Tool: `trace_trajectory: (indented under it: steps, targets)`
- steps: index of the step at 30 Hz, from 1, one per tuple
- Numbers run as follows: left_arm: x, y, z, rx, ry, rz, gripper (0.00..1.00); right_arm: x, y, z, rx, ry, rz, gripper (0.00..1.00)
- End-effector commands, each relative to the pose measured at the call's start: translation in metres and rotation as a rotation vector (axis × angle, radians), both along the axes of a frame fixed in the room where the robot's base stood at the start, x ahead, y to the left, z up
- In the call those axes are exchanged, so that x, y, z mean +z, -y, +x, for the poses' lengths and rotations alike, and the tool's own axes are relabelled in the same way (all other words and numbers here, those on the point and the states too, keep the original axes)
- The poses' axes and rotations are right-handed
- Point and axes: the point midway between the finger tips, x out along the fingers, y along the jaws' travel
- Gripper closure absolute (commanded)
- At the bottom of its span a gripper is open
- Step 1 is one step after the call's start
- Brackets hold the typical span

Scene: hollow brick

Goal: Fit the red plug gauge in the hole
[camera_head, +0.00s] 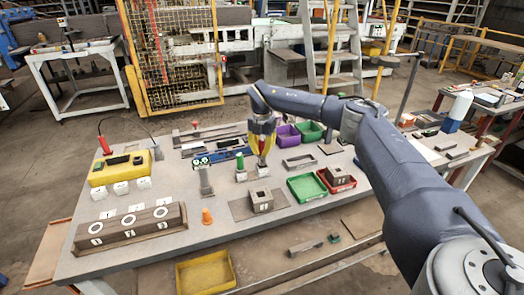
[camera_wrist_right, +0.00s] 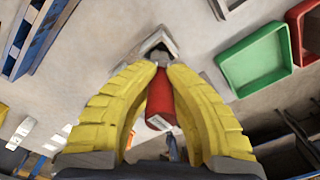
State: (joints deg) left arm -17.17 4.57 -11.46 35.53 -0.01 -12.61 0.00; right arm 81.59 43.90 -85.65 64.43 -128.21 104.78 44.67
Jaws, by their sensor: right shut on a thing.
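My right gripper (camera_head: 262,143) is shut on the red plug gauge (camera_head: 262,161) at the middle of the table. In the right wrist view the yellow fingers (camera_wrist_right: 160,80) close around the red handle (camera_wrist_right: 160,98), and its metal end (camera_wrist_right: 158,55) points at a small pale block (camera_wrist_right: 143,47). In the head view this block (camera_head: 263,171) is right below the gauge; I cannot tell whether the tip is in it. A hollow brick (camera_head: 261,204) sits on a grey plate (camera_head: 240,210) nearer the front. Another hollow brick (camera_head: 337,173) is in a red tray (camera_head: 350,187). My left gripper is not in view.
A green-handled gauge (camera_head: 240,160) stands just left of the red one. Green tray (camera_head: 306,189), purple bin (camera_head: 288,137), yellow case (camera_head: 120,168), long block with white rings (camera_head: 130,229) and orange cone (camera_head: 207,216) are around. The table's front middle is fairly clear.

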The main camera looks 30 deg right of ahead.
Motion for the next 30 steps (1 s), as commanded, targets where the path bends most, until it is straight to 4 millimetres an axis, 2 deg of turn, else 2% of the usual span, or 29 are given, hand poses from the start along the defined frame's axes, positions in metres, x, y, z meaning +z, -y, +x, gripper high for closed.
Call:
trace_trajectory:
  steps: [30]
  targets:
    - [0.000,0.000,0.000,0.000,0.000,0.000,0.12,-0.015,0.000,0.000,-0.001,0.000,0.000,1.00]
